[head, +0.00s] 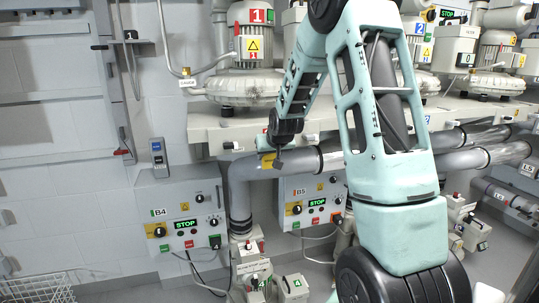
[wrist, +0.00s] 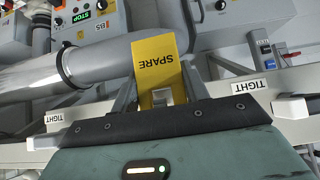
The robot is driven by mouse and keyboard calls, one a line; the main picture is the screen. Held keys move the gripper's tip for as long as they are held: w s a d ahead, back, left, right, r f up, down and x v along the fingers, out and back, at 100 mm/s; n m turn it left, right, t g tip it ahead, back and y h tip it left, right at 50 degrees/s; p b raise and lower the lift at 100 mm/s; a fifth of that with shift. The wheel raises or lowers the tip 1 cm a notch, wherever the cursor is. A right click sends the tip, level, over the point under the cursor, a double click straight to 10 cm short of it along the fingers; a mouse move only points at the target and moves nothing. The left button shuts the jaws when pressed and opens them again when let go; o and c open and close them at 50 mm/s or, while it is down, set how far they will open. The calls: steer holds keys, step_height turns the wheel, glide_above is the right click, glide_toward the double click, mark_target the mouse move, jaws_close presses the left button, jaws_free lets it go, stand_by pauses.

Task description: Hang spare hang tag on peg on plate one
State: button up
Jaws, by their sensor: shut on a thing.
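A yellow hang tag (wrist: 157,62) marked SPARE is held between the two fingers of my gripper (wrist: 160,92) in the wrist view. The lettering appears upside down, and a pale opening shows in the tag close to the jaws. In the head view the tag (head: 267,160) is a small yellow patch at my gripper (head: 276,150), in front of the bench edge and the grey pipe. A red plate numbered 1 (head: 257,16) sits on the left blower, above and behind my gripper. I cannot make out which peg belongs to plate one.
Grey pipes (head: 240,205) run below the bench (head: 208,128), close to my gripper. Control boxes B4 (head: 160,228) and B5 (head: 297,207) hang beneath. TIGHT labels (wrist: 245,88) show on a pale rail in the wrist view. A wire basket (head: 38,290) stands at lower left.

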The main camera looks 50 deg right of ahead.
steer(key=o, duration=1)
steer(key=shift+o, duration=0.2)
steer(key=shift+s+r, duration=0.1)
steer(key=p+v, duration=0.1)
steer(key=v, duration=1.6)
